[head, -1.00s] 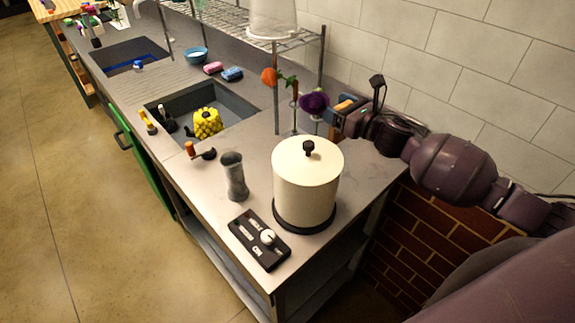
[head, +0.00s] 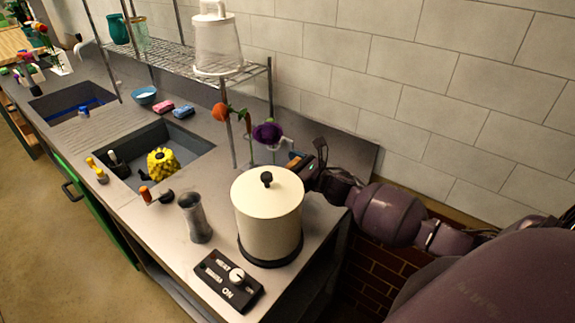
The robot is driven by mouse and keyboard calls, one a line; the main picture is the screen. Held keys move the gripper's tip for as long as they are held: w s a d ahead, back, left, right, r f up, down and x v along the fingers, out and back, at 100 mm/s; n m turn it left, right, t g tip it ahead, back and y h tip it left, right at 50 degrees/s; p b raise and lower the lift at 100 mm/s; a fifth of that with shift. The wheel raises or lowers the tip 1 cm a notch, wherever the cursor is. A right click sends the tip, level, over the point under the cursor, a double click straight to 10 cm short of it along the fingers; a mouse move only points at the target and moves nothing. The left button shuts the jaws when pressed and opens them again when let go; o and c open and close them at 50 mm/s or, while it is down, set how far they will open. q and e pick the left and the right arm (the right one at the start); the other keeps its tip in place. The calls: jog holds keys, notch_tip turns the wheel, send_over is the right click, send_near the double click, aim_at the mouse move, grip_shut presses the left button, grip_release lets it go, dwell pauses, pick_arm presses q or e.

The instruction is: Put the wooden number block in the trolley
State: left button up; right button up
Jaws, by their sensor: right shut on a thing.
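My right gripper (head: 291,161) reaches in from the right, behind the cream pot at the back of the counter. It is shut on a small orange-brown thing (head: 295,155), which looks like the wooden number block. Only a sliver of it shows, so I cannot read a number on it. The fingertips are partly hidden by the pot. I see no trolley in the head view. My left gripper is not in view.
The cream lidded pot (head: 268,215) stands just in front of my right gripper. An orange flower (head: 220,112) and a purple flower (head: 267,133) stand close to its left. A grey vase (head: 195,218) and a black control box (head: 229,281) are nearer the counter's front. A wire shelf (head: 180,58) rises behind.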

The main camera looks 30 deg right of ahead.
jog(key=shift+f, duration=0.15)
jog(key=o, duration=0.6)
jog(key=shift+o, duration=0.2)
